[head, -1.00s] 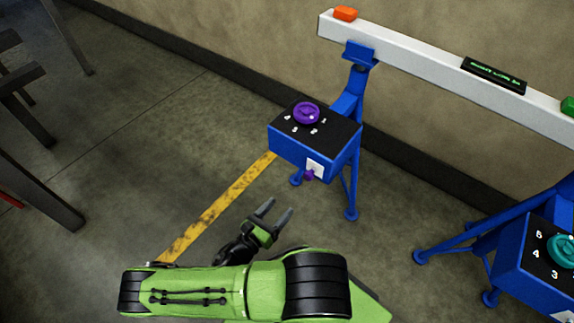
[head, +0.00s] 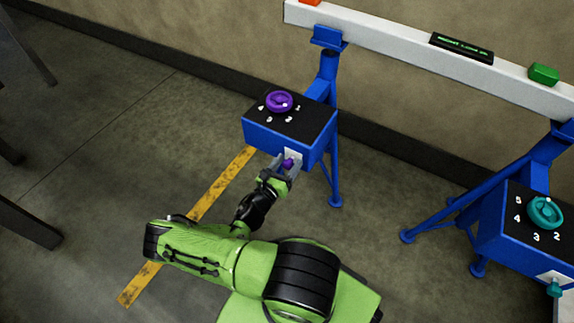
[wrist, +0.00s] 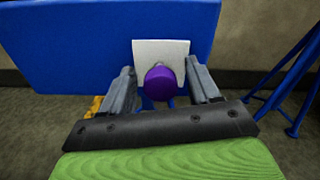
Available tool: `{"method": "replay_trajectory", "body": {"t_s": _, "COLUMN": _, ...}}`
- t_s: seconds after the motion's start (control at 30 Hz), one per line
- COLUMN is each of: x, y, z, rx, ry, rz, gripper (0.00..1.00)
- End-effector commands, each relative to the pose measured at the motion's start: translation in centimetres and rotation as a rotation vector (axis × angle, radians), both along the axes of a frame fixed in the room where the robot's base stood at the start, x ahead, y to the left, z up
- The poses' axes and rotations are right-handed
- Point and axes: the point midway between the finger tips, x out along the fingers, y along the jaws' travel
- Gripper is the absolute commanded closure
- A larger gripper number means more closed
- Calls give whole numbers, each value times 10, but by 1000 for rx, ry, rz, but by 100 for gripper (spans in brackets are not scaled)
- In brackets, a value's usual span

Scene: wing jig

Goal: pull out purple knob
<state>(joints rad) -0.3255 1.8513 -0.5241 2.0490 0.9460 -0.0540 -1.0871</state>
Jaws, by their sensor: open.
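The small purple knob (head: 289,163) sticks out of a white plate (head: 294,156) on the front face of a blue box (head: 272,138). In the wrist view the round purple knob (wrist: 160,83) stands in front of the white plate (wrist: 146,52). My gripper (head: 285,168) is open, with one finger on each side of the knob. In the wrist view my gripper (wrist: 162,86) shows a gap between each finger and the knob. A larger purple dial (head: 280,101) with numbers around it is on the box's black top.
A second blue box with a teal dial (head: 546,212) and a small teal knob (head: 554,288) stands at right. A white beam (head: 390,46) carries a display (head: 462,47) and a green block (head: 544,73). A blue stand leg (head: 334,170) is just right of my gripper.

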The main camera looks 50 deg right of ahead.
Motion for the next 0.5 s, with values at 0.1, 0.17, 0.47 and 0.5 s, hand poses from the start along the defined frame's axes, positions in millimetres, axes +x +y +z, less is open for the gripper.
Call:
{"method": "replay_trajectory", "body": {"t_s": 0.1, "x": 0, "y": 0, "z": 0, "rx": 0, "ry": 0, "rz": 0, "gripper": 39}}
{"method": "replay_trajectory", "body": {"t_s": 0.17, "x": 0, "y": 0, "z": 0, "rx": 0, "ry": 0, "rz": 0, "gripper": 45}}
{"method": "replay_trajectory", "body": {"t_s": 0.47, "x": 0, "y": 1, "z": 0, "rx": 0, "ry": 0, "rz": 0, "gripper": 91}}
{"method": "replay_trajectory", "body": {"t_s": 0.5, "x": 0, "y": 1, "z": 0, "rx": 0, "ry": 0, "rz": 0, "gripper": 97}}
